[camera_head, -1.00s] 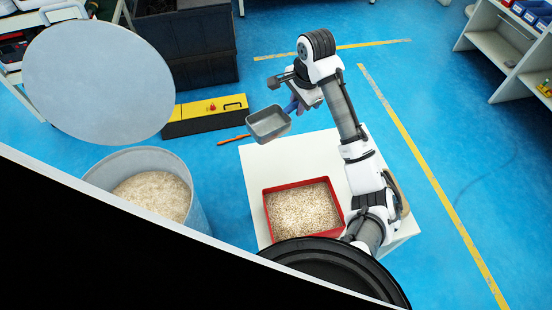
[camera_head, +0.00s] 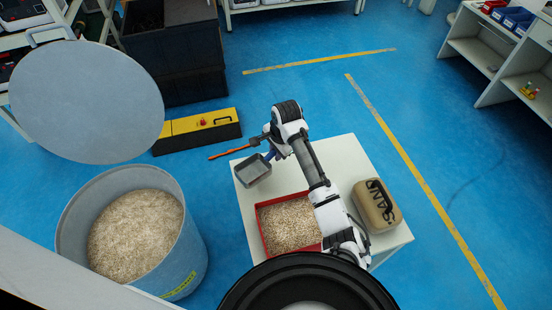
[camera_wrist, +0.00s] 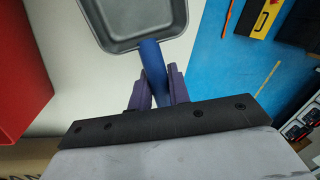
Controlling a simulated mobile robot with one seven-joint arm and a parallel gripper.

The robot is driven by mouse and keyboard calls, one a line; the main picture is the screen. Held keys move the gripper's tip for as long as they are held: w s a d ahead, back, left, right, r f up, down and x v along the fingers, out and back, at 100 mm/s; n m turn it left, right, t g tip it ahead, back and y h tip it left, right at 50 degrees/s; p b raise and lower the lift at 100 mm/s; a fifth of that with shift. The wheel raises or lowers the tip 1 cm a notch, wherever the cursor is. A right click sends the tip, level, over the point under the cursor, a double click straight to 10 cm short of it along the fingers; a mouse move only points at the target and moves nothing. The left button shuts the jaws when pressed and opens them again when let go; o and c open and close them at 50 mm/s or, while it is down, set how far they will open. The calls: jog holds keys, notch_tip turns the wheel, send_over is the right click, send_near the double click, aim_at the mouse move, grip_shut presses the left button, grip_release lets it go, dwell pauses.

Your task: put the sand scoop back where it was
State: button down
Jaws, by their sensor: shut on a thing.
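The sand scoop is a grey metal pan (camera_head: 253,170) with a blue handle. My gripper (camera_head: 270,155) is shut on the handle. In the wrist view, the purple fingers of my gripper (camera_wrist: 153,88) clasp the blue handle (camera_wrist: 151,58), and the grey pan (camera_wrist: 135,30) extends beyond them, open side showing and looking empty. In the head view the pan overlaps the far left corner of the white table (camera_head: 340,157); I cannot tell whether it touches the top. A red tray (camera_head: 262,232) of sand stands on the table, nearer than the scoop.
A tan container marked SAND (camera_head: 377,207) stands at the table's right. A grey drum (camera_head: 187,255) of sand stands at the left, with a round grey lid (camera_head: 88,100) above it. A yellow-and-black box (camera_head: 198,131) and an orange rod (camera_head: 229,152) lie beyond the table.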

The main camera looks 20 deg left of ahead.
jog(key=shift+f+p, duration=0.3)
jog(key=shift+f, duration=1.9)
jog(key=shift+f, duration=0.2)
jog(key=c, duration=1.3)
grip_release()
jog(key=r, duration=0.4)
jog(key=d+r+b, duration=0.1)
jog(key=r, duration=0.3)
jog(key=s+d+r+b, duration=0.1)
jog(key=r, duration=0.3)
jog(key=shift+s+r, duration=0.1)
